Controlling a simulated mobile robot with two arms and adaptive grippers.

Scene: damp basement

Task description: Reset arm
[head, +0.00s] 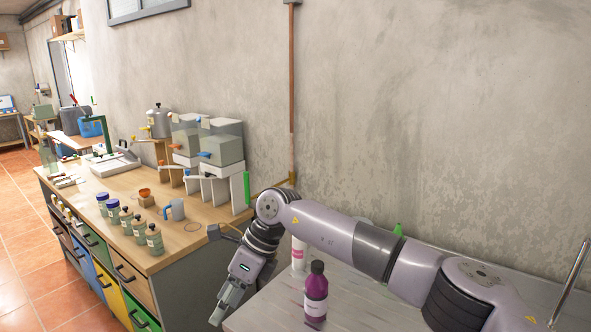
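My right arm comes in from the right over the grey table and bends down at the wrist. My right gripper (226,305) hangs beside the table's left edge, in front of the wooden workbench's end. Its fingers point down and are too small and edge-on to tell whether they are apart. I see nothing held in it. My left gripper is not in view.
A purple bottle (316,293) stands on the grey table (275,306), close to my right arm. A white bottle (298,253) stands behind it. The wooden workbench (205,222) holds jars, a mug and clear containers. Tiled floor (25,245) is clear at left.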

